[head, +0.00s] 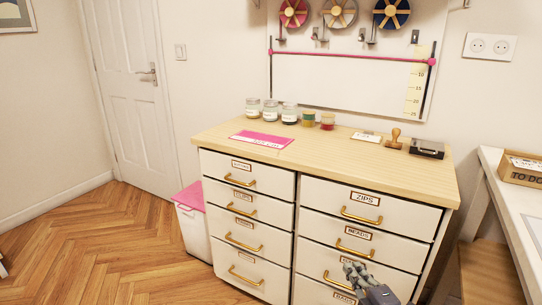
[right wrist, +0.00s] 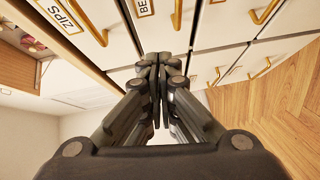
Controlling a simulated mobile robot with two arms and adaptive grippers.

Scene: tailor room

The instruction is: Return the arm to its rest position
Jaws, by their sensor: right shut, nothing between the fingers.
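My right gripper (head: 358,272) is at the bottom of the head view, in front of the lower right drawers of a white cabinet. In the right wrist view its dark fingers (right wrist: 154,62) are together with nothing between them, pointing toward the drawer fronts. The gripper hides part of a drawer label and handle in the head view. It appears apart from the handles, but the exact gap is hard to judge. My left gripper is in neither view.
The cabinet's wooden top (head: 330,150) holds jars, a pink card, a stamp and a dark box. A white table (head: 520,215) stands right; a pink-lidded bin (head: 193,222) stands left. Floor is clear at left.

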